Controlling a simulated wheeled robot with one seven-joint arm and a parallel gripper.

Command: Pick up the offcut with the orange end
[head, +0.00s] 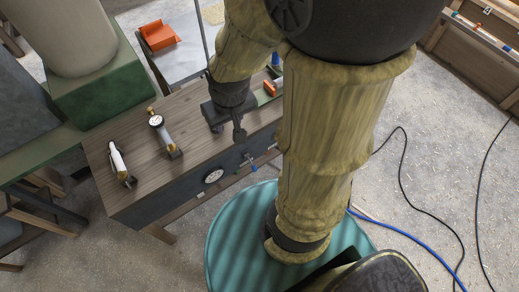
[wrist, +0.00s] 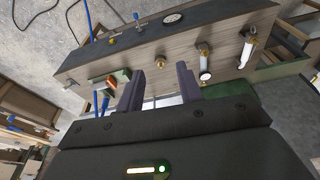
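A small piece with an orange end (head: 269,88) lies near the right end of the wooden bench top in the head view, partly hidden by my arm. In the wrist view the orange end (wrist: 112,83) shows left of my fingers, beside a green patch; its full shape is hard to make out. My gripper (wrist: 160,84) is open, with its two dark fingers apart and nothing seen between them. In the head view my gripper (head: 238,132) is over the bench, to the left of the orange-ended piece and apart from it.
The bench (head: 135,125) also carries a dial gauge (head: 157,121) and a white-bodied tool (head: 119,162) at its left. Small fittings and a round gauge (head: 214,175) are on its front. An orange object (head: 158,36) sits on a pale table behind. Hoses cross the floor at right.

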